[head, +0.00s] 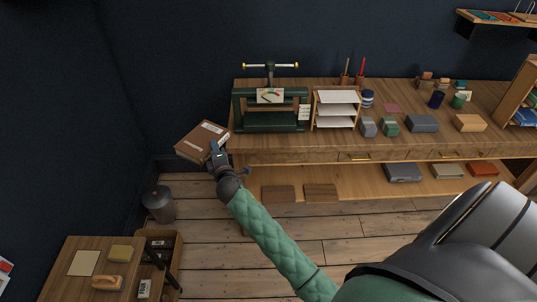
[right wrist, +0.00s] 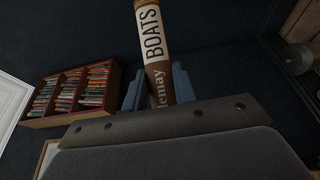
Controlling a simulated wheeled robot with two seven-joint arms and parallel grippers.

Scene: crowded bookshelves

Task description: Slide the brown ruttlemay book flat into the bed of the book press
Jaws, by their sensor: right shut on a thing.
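The brown ruttlemay book (head: 197,142) is held out in the air just left of the bench in the head view. My right gripper (head: 218,152) is shut on its spine end. In the right wrist view the book's spine (right wrist: 155,45) stands between the two fingers (right wrist: 158,92), with "BOATS" and "emay" readable on it. The green book press (head: 271,122) stands on the bench's left end, right of the book and apart from it. Its T-handle is up top and its bed opening faces the front. My left gripper is in neither view.
A shelf rack (head: 336,97) stands close right of the press. The wooden bench (head: 390,143) holds several boxes and cups. A grey bin (head: 159,203) stands on the floor, and a small table (head: 72,282) is at lower left.

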